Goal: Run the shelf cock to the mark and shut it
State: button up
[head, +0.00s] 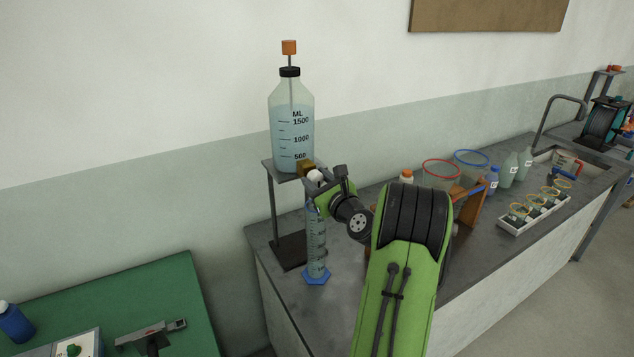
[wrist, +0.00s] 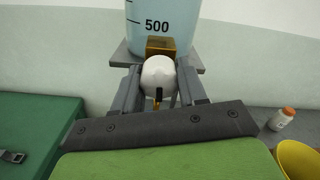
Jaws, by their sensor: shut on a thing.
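A large clear bottle (head: 291,115) of pale blue liquid, marked in ML, stands on a small raised shelf (head: 268,167). A brass cock (head: 306,168) sits low at its front; it also shows in the wrist view (wrist: 160,46). My gripper (head: 319,181) is shut on the cock's white round knob (wrist: 158,73), one finger on each side. A graduated cylinder (head: 316,240) with a blue foot stands upright on the bench below the cock. It looks bluish, but its level against any mark cannot be told.
Red- and blue-rimmed vessels, a wooden rack (head: 469,205), bottles and a white tray (head: 534,214) stand along the bench to the right, near a sink. A green table (head: 160,285) with instruments is at lower left.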

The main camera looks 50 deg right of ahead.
jog(key=n+b, duration=0.2)
jog(key=n, duration=0.2)
jog(key=shift+f+n+b, duration=0.1)
jog(key=shift+n+b, duration=0.2)
jog(key=shift+d+n+b, duration=0.1)
jog(key=shift+n+b, duration=0.8)
jog(key=shift+n, duration=0.6)
jog(key=o, duration=1)
jog(key=shift+s, duration=0.1)
jog(key=b+v, duration=0.3)
jog(key=v, duration=1.2)
jog(key=shift+s+r, duration=0.2)
jog(key=shift+s, duration=0.1)
